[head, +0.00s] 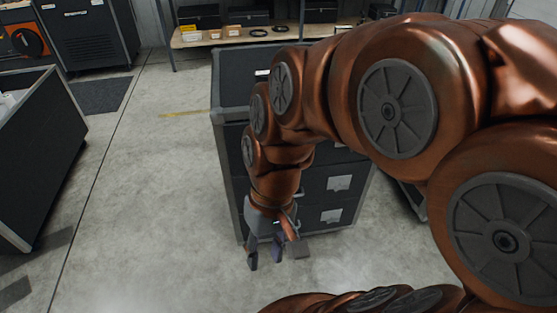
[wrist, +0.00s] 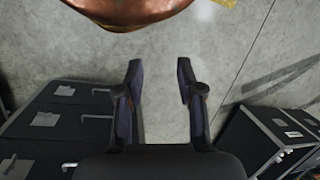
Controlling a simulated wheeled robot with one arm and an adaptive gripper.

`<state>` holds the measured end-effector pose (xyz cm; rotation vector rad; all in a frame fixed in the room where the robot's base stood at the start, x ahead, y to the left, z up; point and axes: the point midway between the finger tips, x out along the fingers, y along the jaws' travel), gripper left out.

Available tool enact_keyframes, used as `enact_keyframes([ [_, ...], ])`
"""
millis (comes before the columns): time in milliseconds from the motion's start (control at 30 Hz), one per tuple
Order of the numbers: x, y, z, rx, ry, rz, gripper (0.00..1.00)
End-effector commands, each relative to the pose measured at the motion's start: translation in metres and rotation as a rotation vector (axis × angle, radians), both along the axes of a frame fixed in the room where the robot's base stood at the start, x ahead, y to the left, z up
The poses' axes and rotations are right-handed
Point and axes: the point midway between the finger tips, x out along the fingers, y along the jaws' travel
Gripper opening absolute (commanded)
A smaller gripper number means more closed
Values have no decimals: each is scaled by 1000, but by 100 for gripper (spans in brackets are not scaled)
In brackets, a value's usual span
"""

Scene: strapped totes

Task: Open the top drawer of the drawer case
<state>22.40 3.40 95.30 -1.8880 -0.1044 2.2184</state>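The drawer case (head: 227,140) is dark with grey edges and stands in the middle of the head view. My copper arm covers much of its front and upper part. Lower drawer fronts with pale labels show right of the arm and look shut; the top drawer is mostly hidden there. In the wrist view the drawer case (wrist: 85,108) lies at the left, with pale labels and small light handles. My gripper (head: 266,258) points down in front of the case's left side. In the wrist view my gripper (wrist: 160,68) has its fingers apart, with only floor between them, clear of any handle.
A dark open-topped bin (head: 38,160) stands at the left. A wooden shelf (head: 225,38) with boxes stands behind the case. A dark cabinet (head: 90,35) is at the back left. Another dark case (wrist: 262,135) is at the right in the wrist view. The floor left of the drawer case is clear.

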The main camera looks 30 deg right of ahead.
Motion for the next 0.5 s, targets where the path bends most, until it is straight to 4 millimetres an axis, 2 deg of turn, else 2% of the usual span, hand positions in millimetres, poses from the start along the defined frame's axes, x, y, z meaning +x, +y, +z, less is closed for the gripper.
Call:
enact_keyframes([
  [33, 12, 5, -27, 52, 0, -42, 37],
  [267, 74, 20, -66, 298, -54, -223, 37],
  [367, 106, 17, -79, 400, -95, -309, 37],
  [500, 151, -1, -96, 538, -168, -435, 37],
])
